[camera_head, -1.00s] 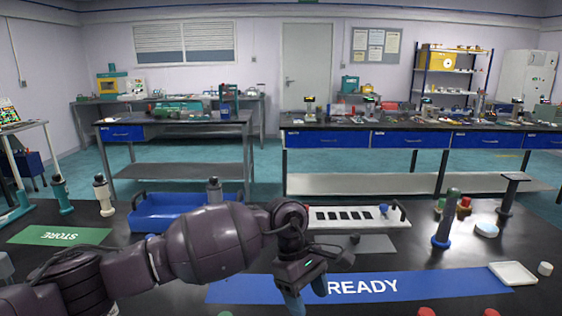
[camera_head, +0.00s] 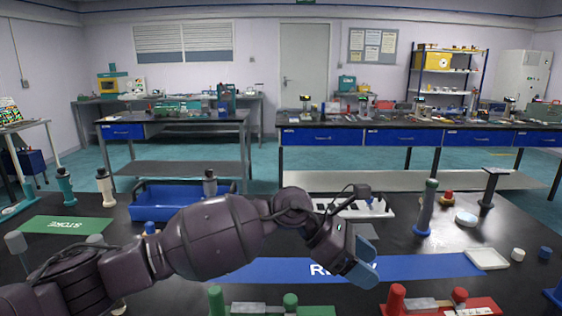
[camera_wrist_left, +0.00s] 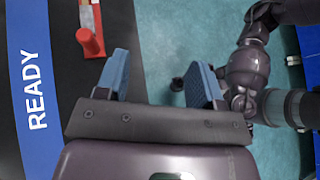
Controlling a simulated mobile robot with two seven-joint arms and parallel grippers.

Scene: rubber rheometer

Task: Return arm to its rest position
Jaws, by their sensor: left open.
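My left arm (camera_head: 215,240) comes in from the left and reaches across the black bench. My left gripper (camera_head: 364,262) has blue finger pads and hangs over the right part of the blue READY strip (camera_head: 430,265), covering most of its lettering. In the left wrist view, my left gripper (camera_wrist_left: 162,80) is open, its two blue pads apart with nothing between them. Dark purple arm links (camera_wrist_left: 250,65) show at the right there, but no right gripper can be made out.
A red fixture (camera_head: 440,305) and a green fixture (camera_head: 275,305) stand at the near edge. A blue tray (camera_head: 170,203), white slotted rack (camera_head: 345,208), upright grey-and-blue tool (camera_head: 425,208), white dish (camera_head: 487,259) and green STORE mat (camera_head: 65,225) are farther back.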

